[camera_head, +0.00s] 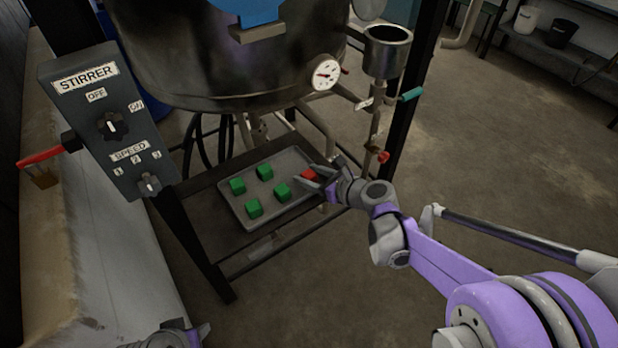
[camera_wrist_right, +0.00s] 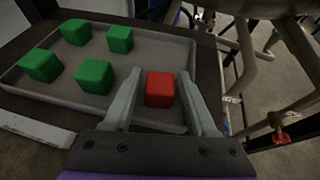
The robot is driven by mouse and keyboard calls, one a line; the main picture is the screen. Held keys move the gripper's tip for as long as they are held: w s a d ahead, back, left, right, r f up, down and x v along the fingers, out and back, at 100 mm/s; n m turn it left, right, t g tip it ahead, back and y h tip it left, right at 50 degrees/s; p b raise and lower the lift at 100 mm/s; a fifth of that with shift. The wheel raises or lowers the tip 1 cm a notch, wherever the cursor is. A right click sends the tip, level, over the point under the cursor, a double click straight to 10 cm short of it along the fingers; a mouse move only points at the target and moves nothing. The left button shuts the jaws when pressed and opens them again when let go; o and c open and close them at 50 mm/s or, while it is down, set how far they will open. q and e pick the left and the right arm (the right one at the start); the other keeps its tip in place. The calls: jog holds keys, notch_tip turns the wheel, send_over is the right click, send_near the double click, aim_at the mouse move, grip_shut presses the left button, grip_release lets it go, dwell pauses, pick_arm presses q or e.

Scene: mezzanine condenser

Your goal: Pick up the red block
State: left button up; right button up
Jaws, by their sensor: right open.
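The red block (camera_head: 308,174) sits at the right end of a grey tray (camera_head: 232,205) on the low shelf under the vessel. In the right wrist view the red block (camera_wrist_right: 160,89) is between the two fingers of my right gripper (camera_wrist_right: 159,76), with a visible gap on each side. My right gripper (camera_head: 312,182) is open and partly covers the block in the head view. My left gripper (camera_head: 190,335) shows only in part at the bottom left edge, and its jaws cannot be made out.
Several green blocks (camera_head: 254,208) lie in the tray left of the red block. The large vessel (camera_head: 220,60) hangs above the shelf. A grey stirrer control box (camera_head: 105,115) stands at the left. Pipes and a red-handled valve (camera_head: 383,157) are right of the tray.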

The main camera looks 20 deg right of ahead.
aim_at(310, 174)
grip_shut()
notch_tip(310, 174, up, 10)
jog(key=shift+r+p, duration=0.1)
jog(key=shift+p, duration=1.1)
